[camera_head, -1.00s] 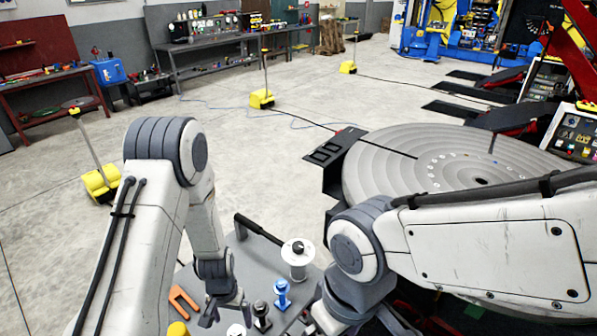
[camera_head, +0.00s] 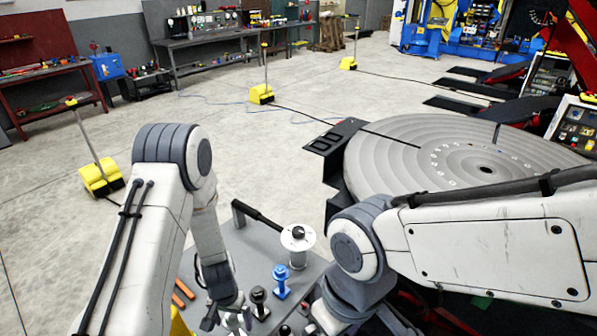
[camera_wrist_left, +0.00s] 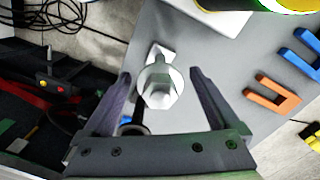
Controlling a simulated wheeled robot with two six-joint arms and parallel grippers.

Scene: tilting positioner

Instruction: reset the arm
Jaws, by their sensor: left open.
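My left arm (camera_head: 160,215) comes in from the left and bends down over a small grey table. My left gripper (camera_head: 228,318) is at the bottom edge of the head view, low over the table and partly cut off. In the left wrist view my left gripper (camera_wrist_left: 160,85) is open, with a white knobbed piece (camera_wrist_left: 161,88) showing between its fingers; I cannot tell whether they touch it. My right arm (camera_head: 490,245) comes in from the right and bends down beside the table. Its gripper is out of view.
On the grey table (camera_head: 240,258) stand a white spool (camera_head: 298,250), a blue peg (camera_head: 281,284) and a black peg (camera_head: 259,300). The left wrist view shows an orange fork (camera_wrist_left: 272,98). The round positioner plate (camera_head: 400,170) lies beyond. Open floor is behind.

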